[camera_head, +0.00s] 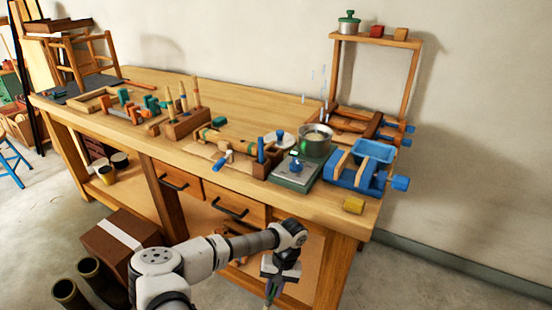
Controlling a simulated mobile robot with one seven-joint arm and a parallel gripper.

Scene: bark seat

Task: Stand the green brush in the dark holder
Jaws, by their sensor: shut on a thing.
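My gripper (273,290) is low at the bottom of the view, in front of the workbench and below its top. It is shut on a thin green thing, which I take to be the green brush (271,287). Only a small part of the brush shows; the rest is hidden or cut off by the frame's bottom edge. I cannot tell for certain which thing is the dark holder. Two dark, open-topped tubes (70,293) stand on the floor at the lower left, apart from my gripper.
The wooden workbench (228,185) carries a tool block (187,124), a green scale with a pot (314,142) and a blue vise (362,170). A brown box (118,240) and a blue stool (10,160) stand at left.

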